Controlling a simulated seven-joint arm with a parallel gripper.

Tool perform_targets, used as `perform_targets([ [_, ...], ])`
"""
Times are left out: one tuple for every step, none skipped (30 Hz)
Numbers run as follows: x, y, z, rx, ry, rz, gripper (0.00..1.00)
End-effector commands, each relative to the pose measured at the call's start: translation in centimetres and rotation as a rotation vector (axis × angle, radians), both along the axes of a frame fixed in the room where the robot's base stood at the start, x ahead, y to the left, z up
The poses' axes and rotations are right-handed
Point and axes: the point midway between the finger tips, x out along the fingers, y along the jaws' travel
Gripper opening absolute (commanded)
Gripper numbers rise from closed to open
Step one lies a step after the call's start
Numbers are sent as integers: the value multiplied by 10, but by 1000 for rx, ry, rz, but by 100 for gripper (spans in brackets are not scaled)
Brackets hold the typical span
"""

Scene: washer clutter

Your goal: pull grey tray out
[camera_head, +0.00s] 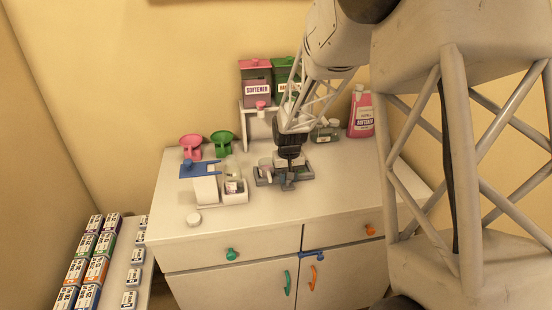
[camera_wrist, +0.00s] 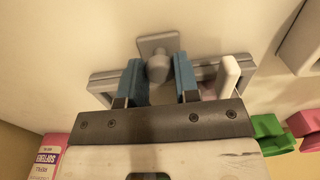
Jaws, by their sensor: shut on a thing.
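The grey tray (camera_head: 260,181) sits on the white cabinet top, with a few items in it. In the wrist view its front wall (camera_wrist: 103,84) runs across the picture, with a round grey knob (camera_wrist: 159,68) on a small plate at its middle. My gripper (camera_head: 288,182) reaches down at the tray's front. Its blue fingers (camera_wrist: 159,78) stand on both sides of the knob and are shut on it. My gripper hides much of the tray's inside in both views.
A white container (camera_head: 236,195) and a blue-topped box (camera_head: 203,185) stand left of the tray.

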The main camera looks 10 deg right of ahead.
Motion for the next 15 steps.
perform_targets([
  [-2, 0, 1, 0, -1, 0, 12],
  [-3, 0, 1, 0, -1, 0, 12],
  [-4, 0, 1, 0, -1, 0, 12],
  [-5, 0, 1, 0, -1, 0, 12],
  [-6, 0, 1, 0, -1, 0, 12],
  [-8, 0, 1, 0, -1, 0, 12],
  [-9, 0, 1, 0, -1, 0, 12],
  [-10, 0, 1, 0, -1, 0, 12],
  [-12, 0, 1, 0, 0, 0, 12],
  [-13, 0, 1, 0, 0, 0, 12],
  [-14, 0, 0, 0, 0, 0, 12],
  [-15, 0, 0, 0, 0, 0, 12],
  [-16, 0, 0, 0, 0, 0, 12],
  [-17, 0, 0, 0, 0, 0, 12],
  [-18, 0, 0, 0, 0, 0, 12],
])
